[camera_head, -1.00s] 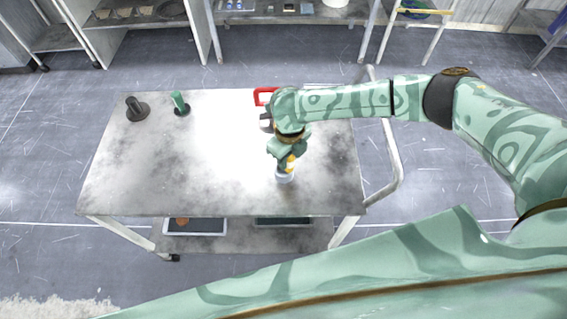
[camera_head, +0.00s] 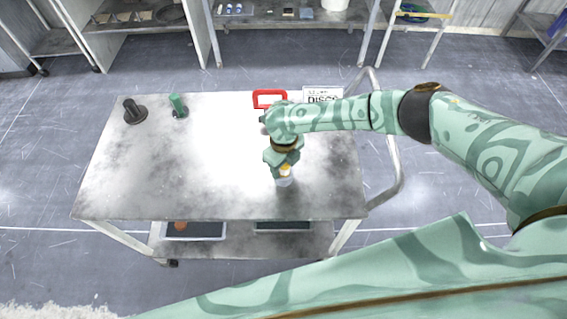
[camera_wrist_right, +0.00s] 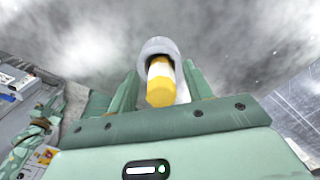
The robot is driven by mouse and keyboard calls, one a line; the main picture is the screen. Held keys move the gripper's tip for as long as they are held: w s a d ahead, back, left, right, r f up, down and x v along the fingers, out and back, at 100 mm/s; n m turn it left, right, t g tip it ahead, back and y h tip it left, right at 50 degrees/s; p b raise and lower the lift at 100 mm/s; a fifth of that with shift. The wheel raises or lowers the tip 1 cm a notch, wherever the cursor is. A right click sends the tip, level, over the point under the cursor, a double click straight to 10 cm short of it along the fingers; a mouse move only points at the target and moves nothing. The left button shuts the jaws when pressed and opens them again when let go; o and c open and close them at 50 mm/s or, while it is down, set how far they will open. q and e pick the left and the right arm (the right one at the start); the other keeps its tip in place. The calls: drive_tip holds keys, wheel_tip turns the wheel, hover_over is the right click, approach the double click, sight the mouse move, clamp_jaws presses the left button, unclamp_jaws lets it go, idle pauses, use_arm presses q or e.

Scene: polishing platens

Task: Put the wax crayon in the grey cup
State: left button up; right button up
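The grey cup (camera_head: 286,182) stands on the cart top near its front edge, under my right gripper. The cup's rim (camera_wrist_right: 158,46) shows at the top of the right wrist view. The yellow wax crayon (camera_wrist_right: 162,82), with a white band, has its far end inside the cup and leans toward the wrist camera; a bit of it (camera_head: 285,170) shows in the head view. My right gripper (camera_wrist_right: 164,82) is open, its fingers on either side of the crayon with gaps visible. The cup's bottom is hidden.
On the metal cart top (camera_head: 205,155), a black flanged peg (camera_head: 134,112) and a green-handled tool (camera_head: 178,105) stand at the far left. A red-framed object (camera_head: 270,99) and a lettered sign (camera_head: 322,95) are at the back. The left middle is clear.

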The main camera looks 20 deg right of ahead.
wheel_tip(320, 180, up, 12)
drive_tip(key=p, duration=0.2)
idle(0.4)
drive_tip(key=shift+s, duration=0.1)
